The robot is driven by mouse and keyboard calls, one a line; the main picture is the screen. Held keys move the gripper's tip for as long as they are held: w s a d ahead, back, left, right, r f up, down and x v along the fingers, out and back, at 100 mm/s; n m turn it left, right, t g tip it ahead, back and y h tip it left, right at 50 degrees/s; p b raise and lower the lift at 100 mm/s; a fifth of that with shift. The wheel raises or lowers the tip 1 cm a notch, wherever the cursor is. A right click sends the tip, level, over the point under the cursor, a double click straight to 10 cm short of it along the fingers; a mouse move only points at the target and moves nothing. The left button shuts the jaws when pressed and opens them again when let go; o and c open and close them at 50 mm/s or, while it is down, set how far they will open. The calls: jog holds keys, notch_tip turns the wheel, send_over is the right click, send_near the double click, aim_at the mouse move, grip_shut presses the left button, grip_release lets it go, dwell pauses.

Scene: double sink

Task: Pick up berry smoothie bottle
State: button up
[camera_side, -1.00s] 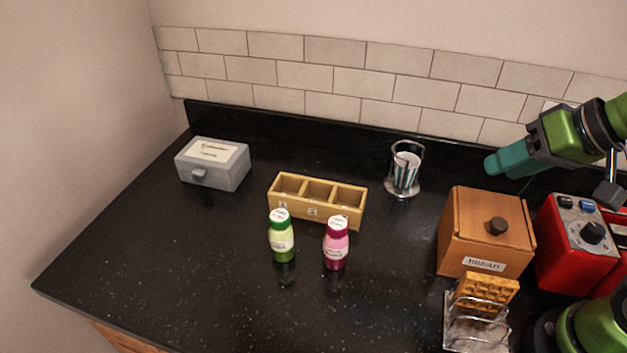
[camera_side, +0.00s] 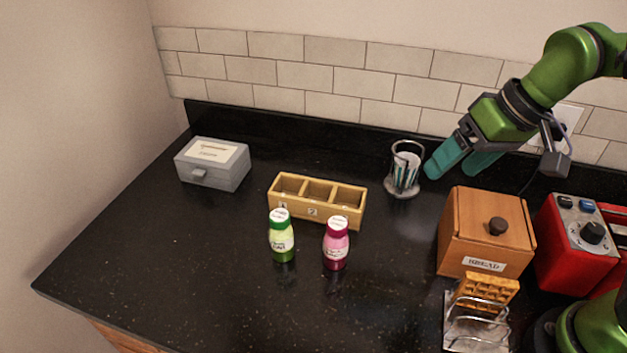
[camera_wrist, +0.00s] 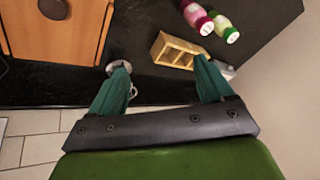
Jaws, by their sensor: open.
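The berry smoothie bottle is most likely the pink and magenta bottle (camera_side: 336,245) with a white cap, standing upright on the dark counter in front of the wooden compartment box. In the wrist view the pink bottle (camera_wrist: 194,15) shows at the top edge, partly cut off. My gripper (camera_side: 451,170) is open and empty, high at the right, near the glass cup and well away from the bottle. In the wrist view its teal fingers (camera_wrist: 162,88) are spread apart with nothing held between them.
A green bottle (camera_side: 281,238) stands left of the pink one. Behind them is the wooden compartment box (camera_side: 345,208). A glass cup (camera_side: 405,170), bread box (camera_side: 484,232), toast rack (camera_side: 476,330) and red toaster (camera_side: 575,245) stand at right. A grey box (camera_side: 213,163) sits back left.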

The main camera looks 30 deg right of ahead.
aim_at(338, 223)
jog(key=w+a+n+g+h, duration=0.35)
jog(key=w+a, duration=0.65)
jog(key=a, duration=0.4)
jog(key=shift+n+g+y, duration=0.35)
jog(key=shift+y, duration=0.1)
jog(key=f, duration=1.7)
jog(key=shift+s+a, duration=0.15)
jog(key=shift+s, duration=0.05)
jog(key=c, duration=1.3)
